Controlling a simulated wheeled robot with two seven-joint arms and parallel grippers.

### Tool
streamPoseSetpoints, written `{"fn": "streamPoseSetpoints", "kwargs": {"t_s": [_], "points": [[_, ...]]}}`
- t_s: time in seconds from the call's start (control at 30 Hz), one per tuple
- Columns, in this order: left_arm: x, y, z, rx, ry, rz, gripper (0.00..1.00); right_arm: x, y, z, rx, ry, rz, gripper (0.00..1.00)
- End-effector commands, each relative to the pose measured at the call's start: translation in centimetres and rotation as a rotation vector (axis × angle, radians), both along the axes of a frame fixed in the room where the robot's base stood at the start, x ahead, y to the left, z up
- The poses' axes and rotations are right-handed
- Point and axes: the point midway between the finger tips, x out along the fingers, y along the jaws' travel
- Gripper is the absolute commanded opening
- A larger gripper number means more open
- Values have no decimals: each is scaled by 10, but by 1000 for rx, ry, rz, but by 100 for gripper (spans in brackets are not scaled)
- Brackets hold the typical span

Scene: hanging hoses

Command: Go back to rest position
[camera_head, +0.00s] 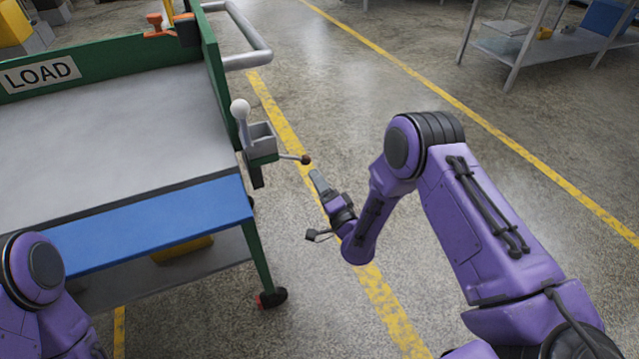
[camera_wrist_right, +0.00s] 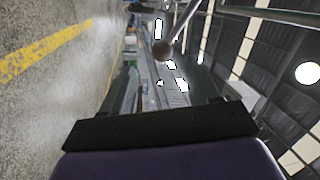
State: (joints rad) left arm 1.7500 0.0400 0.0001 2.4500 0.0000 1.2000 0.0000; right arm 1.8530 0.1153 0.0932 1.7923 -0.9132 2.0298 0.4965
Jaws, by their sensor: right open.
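My right gripper (camera_head: 313,205) is open and empty over the floor, to the right of the green cart. Its fingers are spread beside the cart's lever box, below and right of the dark knob (camera_head: 305,159). In the right wrist view, a dark round knob (camera_wrist_right: 165,49) on a rod is beyond the fingers (camera_wrist_right: 172,95), with nothing between them. I cannot tell the exact gap to the knob. My left arm shows only as a purple part at the lower left of the head view; its gripper is out of view.
The green cart (camera_head: 222,84) has a LOAD sign (camera_head: 40,74), a blue front edge (camera_head: 150,222) and a grey top. A white-knobbed lever (camera_head: 241,112) and a grey box (camera_head: 261,138) stick out on its right side. A metal shelf (camera_head: 553,45) stands at the back right. Floor between is clear.

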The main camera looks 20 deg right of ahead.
Motion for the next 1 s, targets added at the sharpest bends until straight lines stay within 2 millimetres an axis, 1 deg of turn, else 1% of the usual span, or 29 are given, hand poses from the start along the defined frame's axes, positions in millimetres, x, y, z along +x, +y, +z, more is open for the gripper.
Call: {"fn": "streamPoseSetpoints", "kwargs": {"t_s": [0.3, 0.37, 0.4, 0.43, 0.47, 0.5, 0.57, 0.6, 0.67, 0.7, 0.77, 0.8, 0.83, 0.87, 0.9, 0.97, 1.0], "points": [[0, 0, 0, 0, 0, 0, 15, 1, 0, 0, -1, 0, 0, 60], [0, 0, 0, 0, 0, 0, 15, 1, 1, -1, -31, 3, 1, 60], [0, 0, 0, 0, 0, 0, 15, 0, 2, -8, -90, 28, -4, 60], [0, 0, 0, 0, 0, 0, 15, -4, 1, -18, -151, 71, -17, 60], [0, 0, 0, 0, 0, 0, 15, -13, -2, -34, -220, 136, -33, 60], [0, 0, 0, 0, 0, 0, 15, -30, -6, -56, -316, 237, -49, 60], [0, 0, 0, 0, 0, 0, 15, -66, -15, -93, -455, 412, -59, 60], [0, 0, 0, 0, 0, 0, 15, -95, -22, -116, -540, 532, -57, 60], [0, 0, 0, 0, 0, 0, 15, -137, -32, -142, -644, 695, -41, 60], [0, 0, 0, 0, 0, 0, 15, -165, -38, -155, -699, 792, -28, 60], [0, 0, 0, 0, 0, 0, 15, -204, -47, -169, -767, 923, -6, 60], [0, 0, 0, 0, 0, 0, 15, -229, -53, -176, -803, 1001, 8, 60], [0, 0, 0, 0, 0, 0, 15, -247, -57, -179, -826, 1057, 19, 60], [0, 0, 0, 0, 0, 0, 15, -263, -60, -182, -846, 1108, 29, 60], [0, 0, 0, 0, 0, 0, 15, -285, -65, -184, -870, 1174, 43, 60], [0, 0, 0, 0, 0, 0, 15, -317, -72, -185, -898, 1266, 57, 60], [0, 0, 0, 0, 0, 0, 15, -337, -77, -184, -912, 1324, 63, 60]]}}
